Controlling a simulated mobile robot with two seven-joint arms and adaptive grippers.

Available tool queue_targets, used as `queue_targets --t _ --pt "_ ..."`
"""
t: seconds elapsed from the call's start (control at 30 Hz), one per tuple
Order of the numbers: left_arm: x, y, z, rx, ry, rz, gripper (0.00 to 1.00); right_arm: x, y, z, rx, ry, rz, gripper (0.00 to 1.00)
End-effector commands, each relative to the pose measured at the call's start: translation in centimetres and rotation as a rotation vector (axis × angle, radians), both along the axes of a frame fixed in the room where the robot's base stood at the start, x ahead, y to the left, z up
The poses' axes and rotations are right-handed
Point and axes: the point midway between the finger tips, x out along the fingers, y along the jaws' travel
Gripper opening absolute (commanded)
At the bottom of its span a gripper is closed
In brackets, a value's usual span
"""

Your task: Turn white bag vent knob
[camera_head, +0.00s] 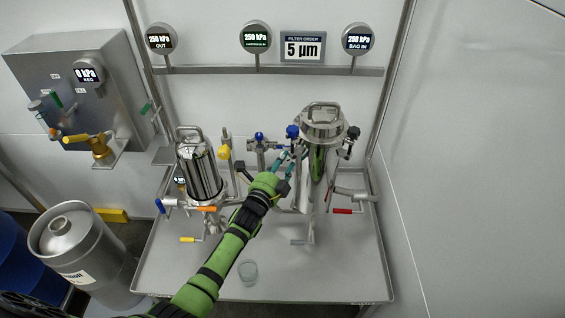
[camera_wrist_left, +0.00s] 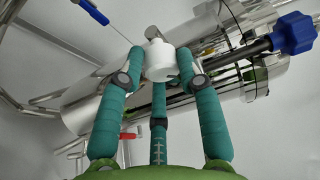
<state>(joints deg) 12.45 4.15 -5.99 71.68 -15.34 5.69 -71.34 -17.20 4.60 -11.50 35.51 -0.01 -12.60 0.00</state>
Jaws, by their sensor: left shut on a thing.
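The white bag vent knob (camera_wrist_left: 158,58) is a small white cylinder with a narrower top, in the upper middle of the left wrist view. My left gripper (camera_wrist_left: 160,68) has its teal fingers closed around it, touching its sides. In the head view my left gripper (camera_head: 293,158) reaches from below to the left side of the tall steel bag filter housing (camera_head: 322,128). The knob cannot be made out there. My right gripper is not in view.
The cartridge housing (camera_head: 200,172) stands left. A glass beaker (camera_head: 248,272) stands on the tray (camera_head: 335,275) near my forearm.

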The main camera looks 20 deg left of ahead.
Motion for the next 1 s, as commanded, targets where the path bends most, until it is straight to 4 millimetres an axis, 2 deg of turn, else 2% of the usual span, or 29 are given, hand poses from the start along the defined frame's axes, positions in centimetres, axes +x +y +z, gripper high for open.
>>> queue_targets --t 0.03,0.3,0.33,0.37,0.77,0.87,1.0 --pt "0.3 -0.1 0.9 0.000 -0.020 -0.003 0.03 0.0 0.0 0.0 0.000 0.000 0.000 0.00" --pt "0.3 -0.1 0.9 -0.001 -0.021 -0.003 0.03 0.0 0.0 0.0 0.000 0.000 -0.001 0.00" --pt "0.3 -0.1 0.9 -0.001 -0.021 -0.003 0.47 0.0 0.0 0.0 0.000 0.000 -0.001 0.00" --pt "0.3 -0.1 0.9 -0.001 -0.021 -0.003 0.56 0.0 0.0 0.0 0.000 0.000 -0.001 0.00" --pt "-0.3 0.0 0.2 -0.001 -0.006 -0.001 0.56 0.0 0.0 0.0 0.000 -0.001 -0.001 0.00" --pt "-1.2 0.1 0.1 0.001 -0.004 -0.001 0.56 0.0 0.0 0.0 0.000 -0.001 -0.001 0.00" --pt "-3.6 0.4 0.2 0.001 -0.005 -0.002 0.56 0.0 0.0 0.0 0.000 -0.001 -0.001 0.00"
